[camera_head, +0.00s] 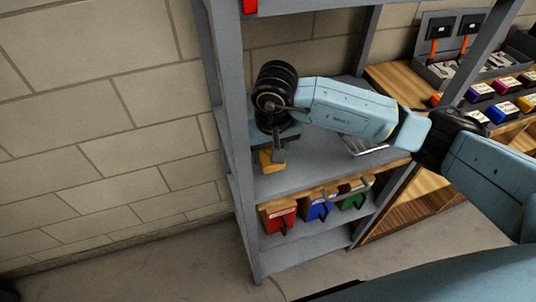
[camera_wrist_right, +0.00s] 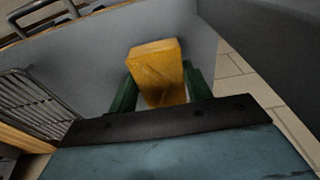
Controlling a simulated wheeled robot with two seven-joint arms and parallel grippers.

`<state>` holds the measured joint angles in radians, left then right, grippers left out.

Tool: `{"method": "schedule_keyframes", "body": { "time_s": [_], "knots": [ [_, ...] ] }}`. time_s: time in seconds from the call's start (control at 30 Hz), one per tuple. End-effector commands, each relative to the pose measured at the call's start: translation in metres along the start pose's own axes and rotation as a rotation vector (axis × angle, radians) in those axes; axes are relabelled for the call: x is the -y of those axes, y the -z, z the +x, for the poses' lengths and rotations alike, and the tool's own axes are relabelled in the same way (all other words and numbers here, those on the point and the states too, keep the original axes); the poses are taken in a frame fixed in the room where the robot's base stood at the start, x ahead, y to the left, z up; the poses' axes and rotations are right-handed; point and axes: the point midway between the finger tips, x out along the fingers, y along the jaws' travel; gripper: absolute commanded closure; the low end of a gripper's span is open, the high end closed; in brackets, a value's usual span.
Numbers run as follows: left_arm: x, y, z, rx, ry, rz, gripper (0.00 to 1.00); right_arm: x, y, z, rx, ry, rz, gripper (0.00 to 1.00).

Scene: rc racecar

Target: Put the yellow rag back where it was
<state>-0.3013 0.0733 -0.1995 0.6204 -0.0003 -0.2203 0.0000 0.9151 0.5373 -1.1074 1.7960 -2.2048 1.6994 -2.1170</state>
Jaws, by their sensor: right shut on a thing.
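The yellow rag (camera_wrist_right: 158,72) is a folded, block-like yellow piece between the two green fingers of my right gripper (camera_wrist_right: 158,88) in the right wrist view. The fingers are shut on its sides. In the head view the yellow rag (camera_head: 268,162) shows below my right gripper (camera_head: 276,152), over the left end of the grey shelf (camera_head: 315,173). I cannot tell whether it touches the shelf. My left gripper is in neither view.
A grey upright post (camera_head: 230,130) stands close left of my right gripper. A metal rack (camera_wrist_right: 35,100) lies to the left in the wrist view. A wooden workbench (camera_head: 400,82) with tools stands right.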

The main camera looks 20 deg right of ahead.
Motion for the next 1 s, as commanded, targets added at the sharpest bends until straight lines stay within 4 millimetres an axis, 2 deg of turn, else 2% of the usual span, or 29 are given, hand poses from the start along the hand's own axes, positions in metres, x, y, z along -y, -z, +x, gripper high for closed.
{"method": "schedule_keyframes", "body": {
  "time_s": [0.3,0.5,0.57,0.9,0.93,1.0],
  "knots": [
    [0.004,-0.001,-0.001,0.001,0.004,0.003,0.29,0.001,0.013,0.002,0.0,0.001,0.0,0.72],
    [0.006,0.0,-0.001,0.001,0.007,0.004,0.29,0.0,0.009,0.032,0.005,0.002,0.002,0.72],
    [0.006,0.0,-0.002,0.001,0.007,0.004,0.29,0.0,0.009,0.037,0.002,0.001,0.0,0.72],
    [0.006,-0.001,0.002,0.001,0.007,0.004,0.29,0.0,0.009,0.039,0.0,-0.001,0.0,0.72],
    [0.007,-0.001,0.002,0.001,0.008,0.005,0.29,0.0,0.009,0.039,0.0,-0.001,0.0,0.49],
    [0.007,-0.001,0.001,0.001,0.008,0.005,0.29,0.0,0.009,0.039,0.001,-0.001,0.0,0.4]
  ]
}}
